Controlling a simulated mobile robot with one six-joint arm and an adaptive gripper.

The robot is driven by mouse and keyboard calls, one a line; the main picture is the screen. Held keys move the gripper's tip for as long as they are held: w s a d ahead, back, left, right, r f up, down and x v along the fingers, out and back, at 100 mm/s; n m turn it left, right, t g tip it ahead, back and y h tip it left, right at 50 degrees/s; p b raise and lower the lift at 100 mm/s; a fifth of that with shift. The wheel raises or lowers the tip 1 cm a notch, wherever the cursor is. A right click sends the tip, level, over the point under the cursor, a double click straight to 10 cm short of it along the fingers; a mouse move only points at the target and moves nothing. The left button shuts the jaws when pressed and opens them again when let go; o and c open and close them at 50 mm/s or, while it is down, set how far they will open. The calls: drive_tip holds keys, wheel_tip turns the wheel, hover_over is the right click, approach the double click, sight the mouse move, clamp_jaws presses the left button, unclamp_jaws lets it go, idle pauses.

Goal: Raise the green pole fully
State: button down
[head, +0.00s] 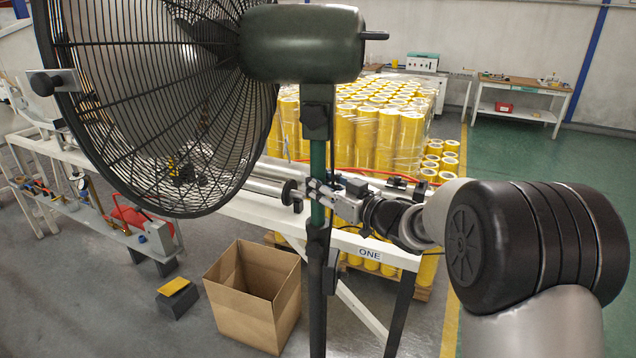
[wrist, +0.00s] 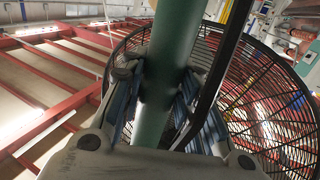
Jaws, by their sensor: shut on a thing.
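The green pole (head: 317,165) stands upright in the middle of the head view, between the fan's dark upper collar (head: 316,120) and the black lower tube (head: 317,290). A big black fan (head: 160,110) with a dark green motor (head: 302,44) sits on top of it. My gripper (head: 318,192) reaches in from the right and is shut on the green pole, a little above the lower collar. In the wrist view my gripper (wrist: 155,95) has its two fingers on either side of the green pole (wrist: 172,60), and the fan cage (wrist: 265,110) shows behind.
A white-framed machine marked ONE (head: 370,253) stands close behind the pole. An open cardboard box (head: 255,300) is on the floor at lower left of the pole. Wrapped yellow rolls (head: 375,140) stand behind. Open green floor (head: 550,155) lies at the far right.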

sight(319, 140)
wheel_tip(319, 140, up, 11)
drive_tip(key=p, duration=0.8)
drive_tip(key=shift+r, duration=0.1)
drive_tip(key=c, duration=1.2)
unclamp_jaws()
drive_tip(key=shift+f, duration=0.3)
drive_tip(key=shift+d, duration=0.1)
drive_tip(key=v, duration=1.2)
drive_tip(key=shift+f, duration=0.1)
